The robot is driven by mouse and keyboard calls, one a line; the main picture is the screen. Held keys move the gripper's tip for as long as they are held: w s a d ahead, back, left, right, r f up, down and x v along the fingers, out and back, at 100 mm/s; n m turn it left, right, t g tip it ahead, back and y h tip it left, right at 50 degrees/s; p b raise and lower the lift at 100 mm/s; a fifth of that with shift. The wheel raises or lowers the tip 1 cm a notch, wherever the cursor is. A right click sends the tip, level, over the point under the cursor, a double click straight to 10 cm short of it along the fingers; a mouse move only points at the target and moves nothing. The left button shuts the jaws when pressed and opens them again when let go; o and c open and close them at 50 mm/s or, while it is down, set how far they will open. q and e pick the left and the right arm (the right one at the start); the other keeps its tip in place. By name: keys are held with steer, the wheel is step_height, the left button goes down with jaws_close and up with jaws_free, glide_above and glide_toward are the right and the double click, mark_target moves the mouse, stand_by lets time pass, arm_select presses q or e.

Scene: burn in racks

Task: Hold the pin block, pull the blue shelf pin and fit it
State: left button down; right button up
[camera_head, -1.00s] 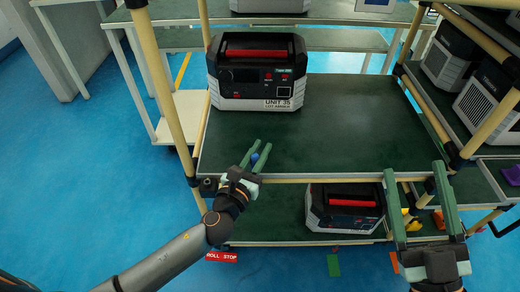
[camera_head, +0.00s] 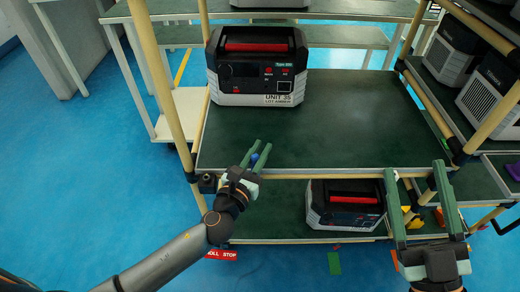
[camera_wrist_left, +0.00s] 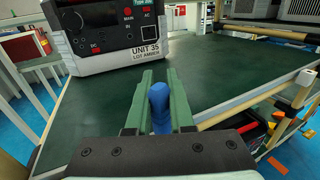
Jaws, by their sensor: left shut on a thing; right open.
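My left gripper (camera_head: 256,158) is shut on the blue shelf pin (camera_head: 254,157) over the front edge of the upper green shelf (camera_head: 330,130). In the left wrist view the blue pin (camera_wrist_left: 159,107) stands between the two green fingers, its rounded end pointing away from the wrist. My right gripper (camera_head: 420,200) is open and empty at the lower right, its green fingers wide apart. I cannot make out the pin block for certain; yellow and orange pieces (camera_head: 410,217) show partly behind the right gripper.
A power unit marked UNIT 35 (camera_head: 258,70) stands at the back left of the upper shelf. Another unit (camera_head: 345,205) sits on the lower shelf. A wooden rack post (camera_head: 165,90) rises left of my left arm. The upper shelf's right side is clear.

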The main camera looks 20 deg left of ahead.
arm_select(q)
steer(key=shift+f+b, duration=0.7)
steer(key=shift+f, duration=0.2)
steer(key=c, duration=0.7)
jaws_free()
